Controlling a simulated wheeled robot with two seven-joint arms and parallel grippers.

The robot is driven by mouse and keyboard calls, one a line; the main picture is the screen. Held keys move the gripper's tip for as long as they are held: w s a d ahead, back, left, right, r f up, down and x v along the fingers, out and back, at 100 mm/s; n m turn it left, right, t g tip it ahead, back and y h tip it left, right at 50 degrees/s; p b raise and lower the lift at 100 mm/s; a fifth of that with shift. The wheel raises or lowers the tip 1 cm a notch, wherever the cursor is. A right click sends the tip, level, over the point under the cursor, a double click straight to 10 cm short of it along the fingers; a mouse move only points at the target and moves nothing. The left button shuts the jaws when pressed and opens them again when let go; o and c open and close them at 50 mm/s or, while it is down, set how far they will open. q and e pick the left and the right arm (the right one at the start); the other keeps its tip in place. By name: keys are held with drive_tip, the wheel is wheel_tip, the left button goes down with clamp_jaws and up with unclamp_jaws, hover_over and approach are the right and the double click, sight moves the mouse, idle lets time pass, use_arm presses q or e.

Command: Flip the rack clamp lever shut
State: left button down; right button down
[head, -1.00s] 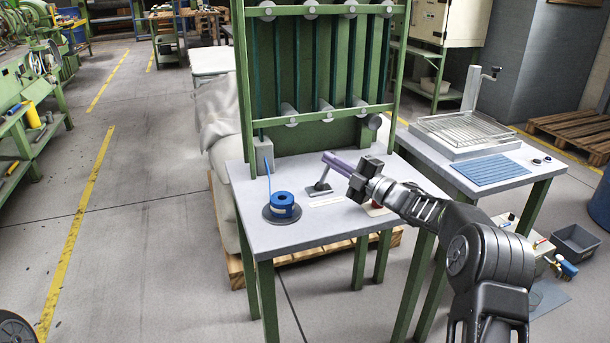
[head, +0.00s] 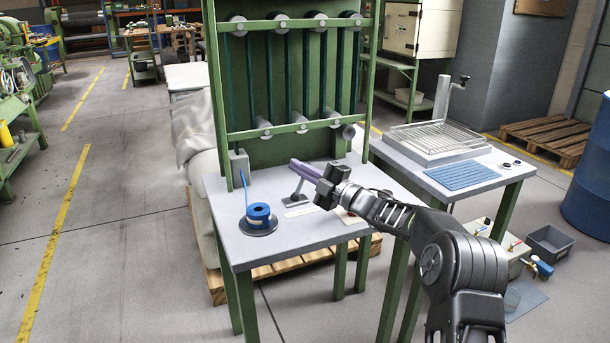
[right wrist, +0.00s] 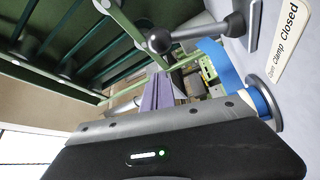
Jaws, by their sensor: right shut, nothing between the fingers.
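The clamp lever (right wrist: 195,33) is a grey rod with a dark ball knob, rising from a flat plate; in the head view its base plate (head: 293,202) lies on the table and my gripper hides the rod's upper part. A white label (right wrist: 284,45) beside it reads "Open Clamp Closed". My right gripper (head: 304,170) has purple fingers, shut and empty, just above the lever. In the right wrist view the fingers (right wrist: 156,92) are close to the knob; I cannot tell whether they touch. My left gripper is not in view.
A blue spool (head: 258,214) on a dark disc stands left of the lever on the grey table (head: 285,250). The green rack (head: 262,80) with rollers rises behind. A side table with a blue mat (head: 462,176) and wire basket stands at right.

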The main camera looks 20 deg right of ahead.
drive_tip(key=a+v, duration=0.1)
drive_tip(key=v, duration=0.8)
drive_tip(key=shift+s+d+f, duration=0.15)
drive_tip(key=shift+s+f, duration=0.2)
drive_tip(key=shift+s, duration=0.2)
